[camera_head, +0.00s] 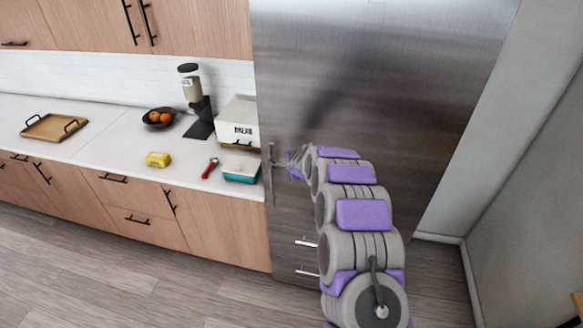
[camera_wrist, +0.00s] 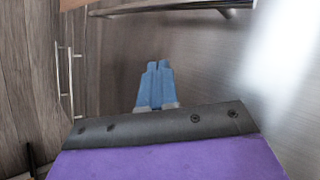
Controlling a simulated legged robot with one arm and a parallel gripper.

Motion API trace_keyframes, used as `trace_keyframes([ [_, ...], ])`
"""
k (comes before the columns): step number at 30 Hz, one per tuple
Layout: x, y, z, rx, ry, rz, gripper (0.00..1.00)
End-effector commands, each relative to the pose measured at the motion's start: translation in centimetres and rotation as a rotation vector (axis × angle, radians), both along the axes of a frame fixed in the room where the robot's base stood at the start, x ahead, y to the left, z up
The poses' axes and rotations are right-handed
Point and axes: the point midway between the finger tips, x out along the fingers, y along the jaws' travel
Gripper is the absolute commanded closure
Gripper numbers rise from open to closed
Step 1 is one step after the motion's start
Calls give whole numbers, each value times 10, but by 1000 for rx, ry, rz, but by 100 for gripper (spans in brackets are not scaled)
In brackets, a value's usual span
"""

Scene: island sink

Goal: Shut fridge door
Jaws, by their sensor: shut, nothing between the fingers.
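The fridge (camera_head: 375,75) is a tall stainless steel unit at the right end of the counter. Its door looks flush with the body, and I see no open gap, though my arm covers part of the front. A vertical bar handle (camera_head: 271,170) is on the door's left edge; a bar handle also crosses the top of the wrist view (camera_wrist: 170,7). My gripper (camera_head: 284,163) is beside the handle, close to the door face. In the wrist view its blue fingers (camera_wrist: 158,68) are together and empty, pointing toward the bar; contact is not clear.
Two drawer handles (camera_head: 306,243) are low on the fridge front. The counter (camera_head: 100,150) to the left holds a tray (camera_head: 32,131), fruit bowl (camera_head: 150,123), coffee grinder (camera_head: 200,129), white box (camera_head: 238,113), yellow sponge (camera_head: 158,159) and teal container (camera_head: 241,174). The floor (camera_head: 130,270) in front is clear.

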Motion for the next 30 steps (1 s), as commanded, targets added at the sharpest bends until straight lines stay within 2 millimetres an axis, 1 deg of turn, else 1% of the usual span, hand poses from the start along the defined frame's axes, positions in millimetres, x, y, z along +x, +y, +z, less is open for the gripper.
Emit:
trace_keyframes([
  [7, -29, 5, 23, -1, 3, 1, 100],
  [12, -43, 10, 36, -3, 3, 3, 100],
  [18, -53, 12, 42, -5, 8, 3, 100],
  [26, -59, 10, 46, -9, 11, 20, 100],
  [29, -74, 8, 50, -34, 24, 73, 100],
  [30, -84, 8, 51, -48, 34, 106, 100],
])
